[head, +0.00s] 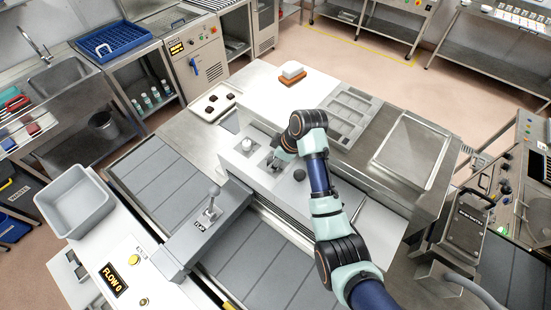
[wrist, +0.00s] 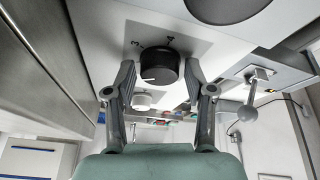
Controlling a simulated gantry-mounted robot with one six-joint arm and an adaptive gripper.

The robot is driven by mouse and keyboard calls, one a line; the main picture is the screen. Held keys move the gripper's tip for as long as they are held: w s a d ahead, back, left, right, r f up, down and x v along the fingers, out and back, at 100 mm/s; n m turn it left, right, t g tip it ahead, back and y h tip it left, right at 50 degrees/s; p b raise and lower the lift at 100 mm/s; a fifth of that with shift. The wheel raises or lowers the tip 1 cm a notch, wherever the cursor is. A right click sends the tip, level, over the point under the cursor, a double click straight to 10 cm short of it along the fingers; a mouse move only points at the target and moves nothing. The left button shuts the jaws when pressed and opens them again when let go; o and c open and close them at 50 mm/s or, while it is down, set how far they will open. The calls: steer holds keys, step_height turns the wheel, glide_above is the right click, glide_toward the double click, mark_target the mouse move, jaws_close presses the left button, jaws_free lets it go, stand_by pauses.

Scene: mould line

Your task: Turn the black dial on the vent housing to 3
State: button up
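The black dial (wrist: 159,66) sits on the pale face of the vent housing (wrist: 105,30), which also shows in the head view (head: 240,160). A short white mark shows at the dial's lower left in the wrist view. My gripper (wrist: 160,75) is open, one finger on each side of the dial, with a visible gap on both sides. In the head view my gripper (head: 278,160) is over the housing and hides the dial.
A large black disc (wrist: 228,6) and a white knob (wrist: 142,101) flank the dial on the housing. A lever (wrist: 250,105) stands on a grey box at right. In the head view, a lever block (head: 205,225) lies left of the housing.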

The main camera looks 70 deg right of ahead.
steer(key=c, duration=0.7)
steer(key=shift+m, duration=0.4)
steer(key=m, duration=0.1)
steer(key=m+h, duration=0.1)
steer(key=m, duration=0.1)
steer(key=m+h, duration=0.1)
steer(key=m, duration=0.1)
steer(key=shift+w+a+g, duration=0.1)
steer(key=shift+a+g, duration=0.15)
steer(key=shift+g, duration=0.15)
steer(key=m, duration=0.3)
steer(key=m+g+h, duration=0.1)
steer(key=m, duration=0.2)
steer(key=shift+w+g+h, duration=0.15)
steer(key=shift+g+h, duration=0.15)
steer(key=o, duration=1.1)
